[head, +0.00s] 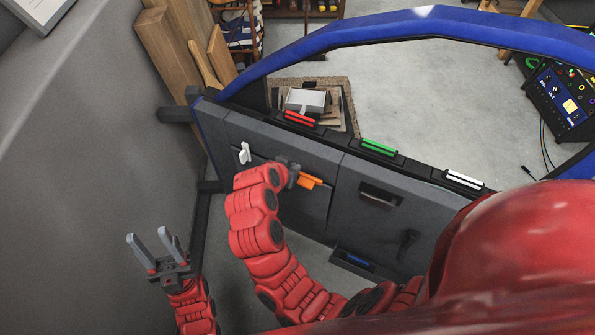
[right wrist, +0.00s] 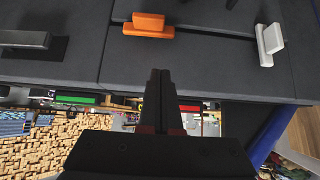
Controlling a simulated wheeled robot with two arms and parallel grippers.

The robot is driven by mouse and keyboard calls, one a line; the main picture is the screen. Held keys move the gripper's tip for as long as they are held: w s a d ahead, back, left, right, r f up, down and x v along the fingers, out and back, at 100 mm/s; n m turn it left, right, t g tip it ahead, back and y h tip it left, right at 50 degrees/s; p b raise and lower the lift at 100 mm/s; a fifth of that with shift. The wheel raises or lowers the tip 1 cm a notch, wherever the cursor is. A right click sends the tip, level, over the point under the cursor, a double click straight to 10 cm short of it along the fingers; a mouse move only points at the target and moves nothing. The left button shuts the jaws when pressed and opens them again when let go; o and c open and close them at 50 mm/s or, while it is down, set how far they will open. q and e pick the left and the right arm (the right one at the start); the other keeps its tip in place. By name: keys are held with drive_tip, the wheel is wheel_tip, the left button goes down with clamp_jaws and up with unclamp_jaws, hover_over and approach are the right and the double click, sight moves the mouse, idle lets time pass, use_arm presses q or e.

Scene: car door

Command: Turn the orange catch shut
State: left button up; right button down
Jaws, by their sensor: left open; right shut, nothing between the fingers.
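The orange catch (head: 311,182) is on the grey inner panel of the car door (head: 225,128). Its bar lies roughly sideways along the panel, and in the right wrist view the catch (right wrist: 148,25) is in plain sight just beyond the fingertips. My right gripper (head: 292,172) is at the panel just left of the catch in the head view. In the right wrist view its fingers (right wrist: 160,75) are shut and empty, apart from the catch. My left gripper (head: 152,246) is open and empty, away from the door at the lower left.
A white catch (head: 244,153) stands upright left of the orange one. Red (head: 300,119), green (head: 379,147) and white (head: 464,179) bars line the door's upper ledge. A door handle recess (head: 380,194) is further right.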

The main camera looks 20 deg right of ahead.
sight(307, 181)
drive_tip(key=x, duration=0.4)
drive_tip(key=shift+r, duration=0.1)
wheel_tip(307, 181, down, 3)
drive_tip(key=shift+w+d+f+p, duration=0.1)
drive_tip(key=shift+w+f+p, duration=0.1)
drive_tip(key=shift+p, duration=0.3)
drive_tip(key=shift+f, duration=0.5)
